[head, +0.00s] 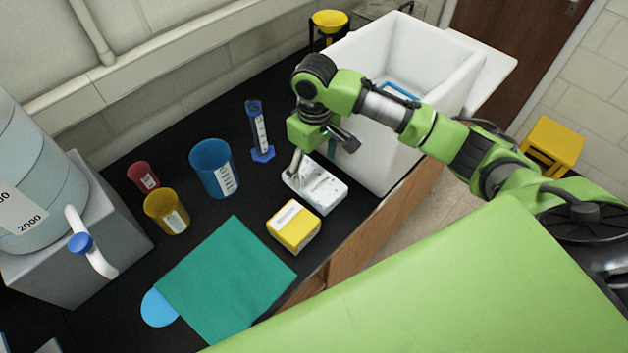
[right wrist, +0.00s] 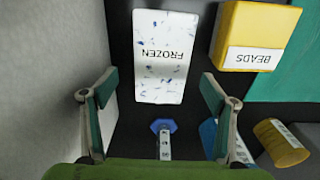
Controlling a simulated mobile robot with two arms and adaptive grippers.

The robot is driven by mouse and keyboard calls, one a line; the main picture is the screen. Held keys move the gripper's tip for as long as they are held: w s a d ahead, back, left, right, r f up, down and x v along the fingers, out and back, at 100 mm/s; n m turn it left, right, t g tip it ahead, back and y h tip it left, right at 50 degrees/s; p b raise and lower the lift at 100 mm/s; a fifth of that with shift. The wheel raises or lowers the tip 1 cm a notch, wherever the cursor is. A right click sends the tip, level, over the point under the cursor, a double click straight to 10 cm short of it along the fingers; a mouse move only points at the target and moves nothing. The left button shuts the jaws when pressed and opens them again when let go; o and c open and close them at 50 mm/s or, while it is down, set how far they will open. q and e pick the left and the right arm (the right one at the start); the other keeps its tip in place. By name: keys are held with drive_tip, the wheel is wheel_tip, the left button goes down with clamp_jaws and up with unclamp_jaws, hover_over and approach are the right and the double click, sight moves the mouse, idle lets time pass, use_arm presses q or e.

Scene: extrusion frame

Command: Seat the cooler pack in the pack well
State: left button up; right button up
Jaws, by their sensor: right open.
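The cooler pack, a white speckled block marked FROZEN (head: 322,190), lies flat on the black bench beside the white tub (head: 352,62). It also shows in the right wrist view (right wrist: 160,72). My right gripper (head: 313,164) points down just above the pack. In the right wrist view its open fingers (right wrist: 158,82) stand apart, one towards each side of the pack, with nothing clearly held. A blue-edged part (head: 402,90) shows inside the tub, perhaps the pack well; my right arm partly hides it. My left gripper is not in view.
A yellow BEADS box (head: 294,226) lies close to the pack. A blue cylinder (head: 259,130), a blue beaker (head: 214,167), yellow and red cups (head: 167,212) and a green mat (head: 228,279) are nearby. The tub wall rises close beside the gripper.

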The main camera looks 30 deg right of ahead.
sight(314, 180)
drive_tip(key=f, duration=0.1)
drive_tip(key=f+p, duration=0.2)
drive_tip(key=shift+s+f, duration=0.25)
drive_tip(key=shift+f, duration=0.3)
drive_tip(key=shift+w+f, duration=0.1)
drive_tip(key=shift+f, duration=0.15)
drive_tip(key=c, duration=1.5)
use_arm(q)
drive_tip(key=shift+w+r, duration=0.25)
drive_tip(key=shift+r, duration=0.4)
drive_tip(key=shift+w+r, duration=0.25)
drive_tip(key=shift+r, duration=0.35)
use_arm(e)
drive_tip(key=shift+r, duration=0.1)
drive_tip(key=shift+c, duration=0.5)
drive_tip(key=shift+w+r, duration=0.1)
